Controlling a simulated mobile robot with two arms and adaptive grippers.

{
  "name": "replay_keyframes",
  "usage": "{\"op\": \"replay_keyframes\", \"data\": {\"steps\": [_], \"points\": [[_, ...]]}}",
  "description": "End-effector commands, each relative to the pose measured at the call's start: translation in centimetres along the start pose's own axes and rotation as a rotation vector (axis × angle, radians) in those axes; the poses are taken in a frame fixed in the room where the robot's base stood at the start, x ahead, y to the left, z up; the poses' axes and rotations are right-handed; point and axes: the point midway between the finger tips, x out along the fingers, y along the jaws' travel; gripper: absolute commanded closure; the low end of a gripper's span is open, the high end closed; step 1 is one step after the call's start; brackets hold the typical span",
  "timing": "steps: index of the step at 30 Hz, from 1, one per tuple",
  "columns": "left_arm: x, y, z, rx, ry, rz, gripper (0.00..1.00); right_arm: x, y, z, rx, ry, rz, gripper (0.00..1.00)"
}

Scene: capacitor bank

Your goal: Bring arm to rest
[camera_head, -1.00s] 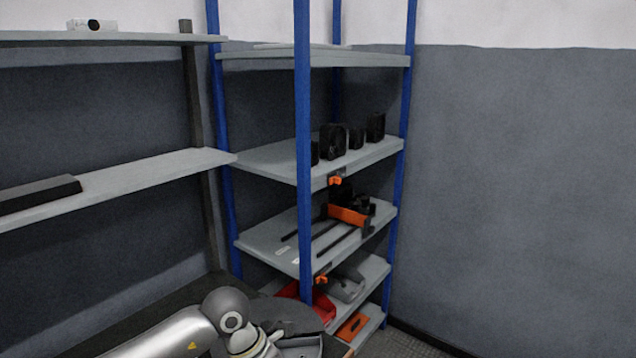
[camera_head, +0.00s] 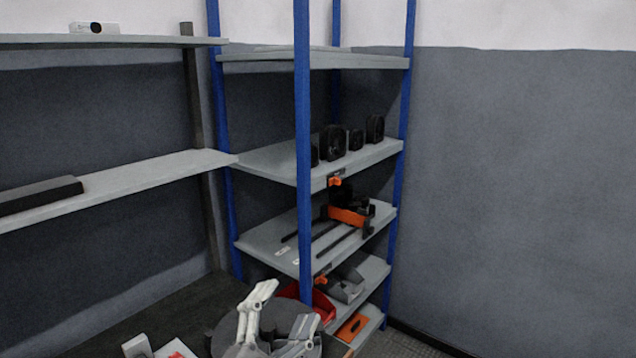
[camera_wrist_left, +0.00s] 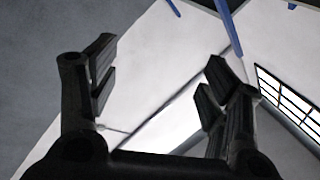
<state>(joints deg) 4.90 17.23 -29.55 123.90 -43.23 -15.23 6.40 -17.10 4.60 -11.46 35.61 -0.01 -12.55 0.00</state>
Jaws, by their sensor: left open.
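My left gripper (camera_head: 284,308) is at the bottom of the head view, its pale grey fingers spread apart and pointing up. Nothing is between them. It is in front of a dark round disc (camera_head: 288,309) beside the dark bench. In the left wrist view the two dark fingers (camera_wrist_left: 160,62) stand wide apart and empty, with wall, ceiling and a barred window behind them. My right gripper is not in view.
A blue-post rack with grey shelves (camera_head: 265,162) stands behind the gripper, holding black parts, an orange-and-black tool (camera_head: 347,216) and a red bin (camera_head: 322,306). Wall shelves (camera_head: 130,180) are at left. A white object (camera_head: 137,346) is at the bench front. The right side shows bare wall.

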Motion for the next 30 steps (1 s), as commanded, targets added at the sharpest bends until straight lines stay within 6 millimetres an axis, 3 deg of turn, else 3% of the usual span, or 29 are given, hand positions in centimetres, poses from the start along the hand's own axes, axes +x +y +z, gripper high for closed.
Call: {"op": "replay_keyframes", "data": {"steps": [1, 5, 6, 10, 13, 16, 24, 25, 30], "points": [[-1.5, 0.1, 2.9, -0.076, -0.134, -0.004, 0.29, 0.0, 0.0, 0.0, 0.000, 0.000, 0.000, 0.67], [-6.7, 1.4, 9.9, -0.250, -0.478, 0.014, 0.29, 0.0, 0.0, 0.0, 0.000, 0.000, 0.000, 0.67], [-8.8, 2.1, 11.7, -0.302, -0.583, 0.028, 0.29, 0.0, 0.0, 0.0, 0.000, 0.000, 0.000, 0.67], [-16.6, 5.2, 16.0, -0.455, -0.914, 0.103, 0.29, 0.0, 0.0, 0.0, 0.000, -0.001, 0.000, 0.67], [-22.6, 7.5, 17.2, -0.552, -1.127, 0.176, 0.29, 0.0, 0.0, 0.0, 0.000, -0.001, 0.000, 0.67], [-27.7, 9.3, 17.2, -0.623, -1.293, 0.249, 0.29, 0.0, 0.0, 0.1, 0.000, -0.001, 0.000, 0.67], [-38.4, 12.4, 14.3, -0.765, -1.624, 0.442, 0.29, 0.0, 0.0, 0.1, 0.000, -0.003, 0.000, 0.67], [-39.3, 12.6, 14.0, -0.775, -1.652, 0.463, 0.29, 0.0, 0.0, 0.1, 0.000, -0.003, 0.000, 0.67], [-39.4, 16.0, 17.4, -0.766, -1.655, 0.467, 0.29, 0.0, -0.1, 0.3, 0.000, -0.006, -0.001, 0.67]]}}
